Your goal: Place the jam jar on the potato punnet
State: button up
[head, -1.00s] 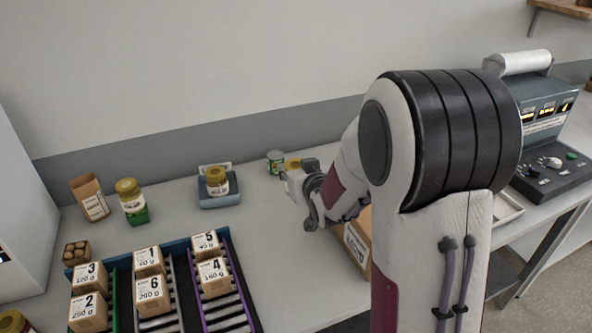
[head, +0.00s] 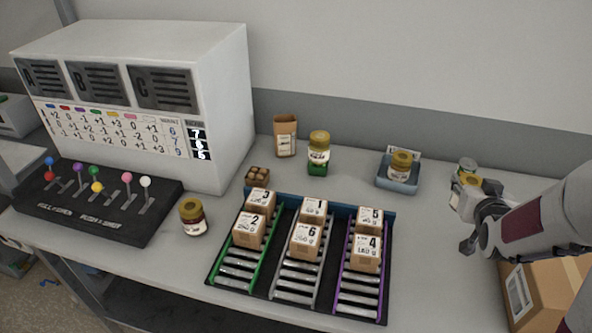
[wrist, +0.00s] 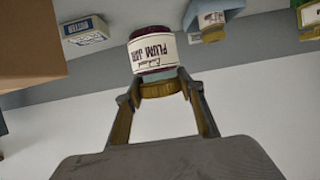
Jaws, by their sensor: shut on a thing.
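The jam jar (wrist: 153,50) has a dark red body, a cream "Plum Jam" label and a gold lid. In the wrist view my gripper (wrist: 160,88) is shut on it, with a finger on each side of the lid. In the head view my gripper (head: 472,193) is at the right, and the jar is mostly hidden there. The potato punnet (head: 258,176), a small brown box with several round brown items, stands left of centre, behind the rails. My gripper is well to the right of it.
Between them stand a jar on a blue tray (head: 398,184), a jar on a green base (head: 319,152) and a rack (head: 390,250) of numbered boxes. A paper bag (head: 286,137) is behind the punnet. Another jar (head: 192,216) is front left. A carton (head: 545,290) is at right.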

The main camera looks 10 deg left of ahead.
jog(key=w+a+r+n+y, duration=0.1)
jog(key=a+r+n+y, duration=0.1)
jog(key=a, duration=1.6)
jog(key=w+a+r+n+g+y, duration=0.1)
jog(key=w+a+r+n+y, duration=0.1)
jog(key=a, duration=1.6)
jog(key=w+a+r+n+g+y, duration=0.1)
jog(key=w+a+r+n+y, duration=0.1)
jog(key=a, duration=1.6)
jog(key=n+y, duration=0.1)
jog(key=y, duration=0.1)
jog(key=shift+w+n+y, duration=0.15)
jog(key=shift+n+y, duration=0.25)
jog(key=shift+f, duration=0.1)
jog(key=shift+f, duration=0.1)
notch_tip(320, 180, down, 6)
jog(key=shift+f, duration=0.15)
